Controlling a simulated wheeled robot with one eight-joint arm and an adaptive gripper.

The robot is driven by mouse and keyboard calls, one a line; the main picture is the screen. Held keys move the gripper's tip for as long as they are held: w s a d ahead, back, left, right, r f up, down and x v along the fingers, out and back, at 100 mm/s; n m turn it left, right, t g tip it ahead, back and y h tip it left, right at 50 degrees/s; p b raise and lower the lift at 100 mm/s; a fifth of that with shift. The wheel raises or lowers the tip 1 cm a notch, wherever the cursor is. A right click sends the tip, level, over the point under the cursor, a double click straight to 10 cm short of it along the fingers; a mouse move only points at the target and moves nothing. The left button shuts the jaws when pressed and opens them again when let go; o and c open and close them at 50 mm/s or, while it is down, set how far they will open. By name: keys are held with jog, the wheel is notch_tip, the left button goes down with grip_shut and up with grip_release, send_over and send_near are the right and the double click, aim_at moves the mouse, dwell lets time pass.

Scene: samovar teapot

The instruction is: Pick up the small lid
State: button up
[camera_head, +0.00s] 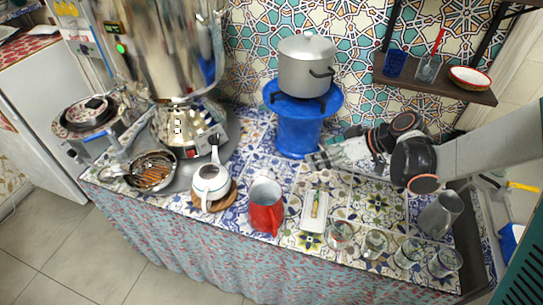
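I cannot make out a separate small lid with certainty. A white teapot (211,184) with a dark top edge stands on a round wooden board on the tiled counter; whether its top is covered is too small to tell. A grey pot (303,72) with a light lid (307,47) stands on a blue stand. My gripper (313,160) reaches in from the right, low over the counter beside the foot of the blue stand. Its fingers are small and pale against the tiles, so their opening is unclear.
A red jug (266,207) and a small white tray (314,211) are in front of my gripper. Several glasses, including one at the front edge (374,243), and a grey metal jug (441,214) stand right. A large samovar (165,50) fills the left. A wall shelf (434,80) hangs above my arm.

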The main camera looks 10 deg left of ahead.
jog(key=a+f+n+y, duration=0.1)
jog(key=a+f, duration=0.1)
jog(key=f, duration=0.1)
jog(key=a+f+n+g+y, duration=0.1)
jog(key=a+f+n, duration=0.1)
jog(key=f, duration=0.1)
jog(key=a+f+n+g+y+p, duration=0.1)
jog(key=a+f+n, duration=0.1)
jog(key=f, duration=0.2)
jog(key=shift+w+y, duration=0.3)
jog(key=shift+w, duration=0.05)
jog(key=b, duration=0.2)
send_near(265, 172)
jog(key=x, duration=0.4)
jog(key=shift+f, duration=0.35)
jog(key=shift+r+b+x, duration=0.1)
jog(key=shift+b+x, duration=0.5)
jog(key=shift+x, duration=0.95)
jog(key=shift+r+b+x, duration=0.15)
jog(key=shift+b+x, duration=0.45)
jog(key=shift+x, duration=0.95)
jog(key=shift+a, duration=0.1)
jog(key=c, duration=1.1)
